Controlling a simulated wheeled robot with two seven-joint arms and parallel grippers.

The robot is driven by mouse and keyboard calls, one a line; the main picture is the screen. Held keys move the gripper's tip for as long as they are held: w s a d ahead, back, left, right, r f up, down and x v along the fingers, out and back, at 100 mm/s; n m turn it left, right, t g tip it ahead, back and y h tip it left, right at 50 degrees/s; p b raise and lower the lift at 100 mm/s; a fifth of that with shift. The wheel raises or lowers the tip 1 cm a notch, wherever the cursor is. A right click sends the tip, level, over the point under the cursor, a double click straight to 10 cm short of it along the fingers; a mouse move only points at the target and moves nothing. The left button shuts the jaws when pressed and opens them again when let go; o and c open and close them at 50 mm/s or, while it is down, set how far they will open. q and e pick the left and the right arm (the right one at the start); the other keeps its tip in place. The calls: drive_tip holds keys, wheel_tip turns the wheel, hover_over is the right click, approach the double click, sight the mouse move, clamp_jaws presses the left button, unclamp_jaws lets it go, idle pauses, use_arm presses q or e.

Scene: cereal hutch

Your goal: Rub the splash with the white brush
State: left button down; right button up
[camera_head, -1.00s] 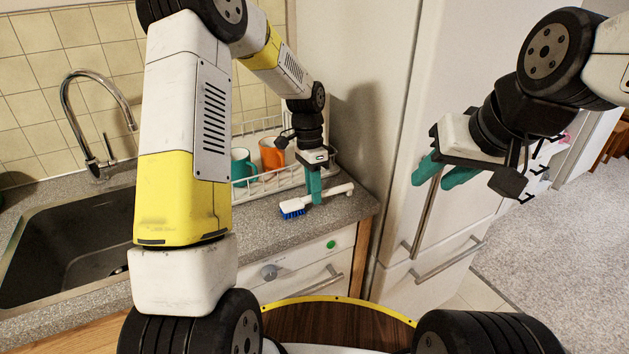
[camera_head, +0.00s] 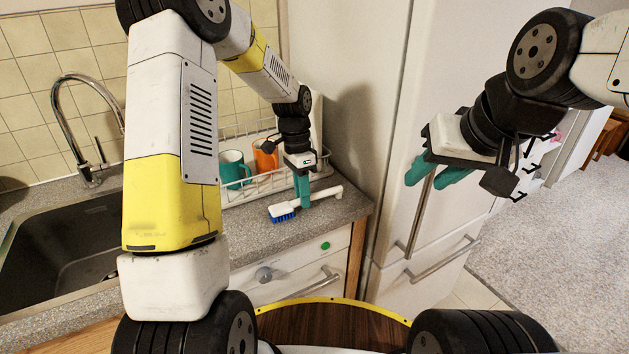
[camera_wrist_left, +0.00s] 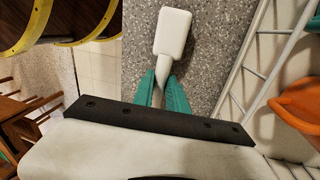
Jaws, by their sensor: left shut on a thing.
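The white brush (camera_head: 322,194) has blue bristles (camera_head: 283,213) that face down at its left end. It is low over the grey counter near the front edge; I cannot tell whether the bristles touch. My left gripper (camera_head: 302,202) points down and is shut on its handle. In the left wrist view the white brush head (camera_wrist_left: 172,32) extends beyond the teal fingers (camera_wrist_left: 163,92).
A wire dish rack (camera_head: 262,186) with a teal mug (camera_head: 232,168) and an orange mug (camera_head: 265,160) stands just behind the brush. The sink (camera_head: 60,245) and tap (camera_head: 88,130) are left. The fridge (camera_head: 385,130) rises to the right. A drawer front (camera_head: 300,262) bears a green dot (camera_head: 326,245).

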use_arm(q)
drive_tip(key=shift+w+a+f, duration=0.1)
drive_tip(key=shift+w+a, duration=0.25)
drive_tip(key=shift+a, duration=0.15)
drive_tip(key=shift+w+d, duration=0.6)
drive_tip(key=shift+d, duration=0.3)
drive_tip(key=shift+w+d, duration=0.55)
drive_tip(key=shift+d, duration=0.3)
drive_tip(key=shift+s+a+f, duration=0.1)
drive_tip(key=shift+s+a, duration=0.55)
drive_tip(key=shift+a, duration=0.25)
drive_tip(key=shift+s+a+f, duration=0.1)
drive_tip(key=shift+s+a, duration=0.5)
drive_tip(key=shift+a, duration=0.25)
wheel_tip(320, 180, up, 6)
drive_tip(key=shift+w+r, duration=0.15)
drive_tip(key=shift+d+r, duration=0.1)
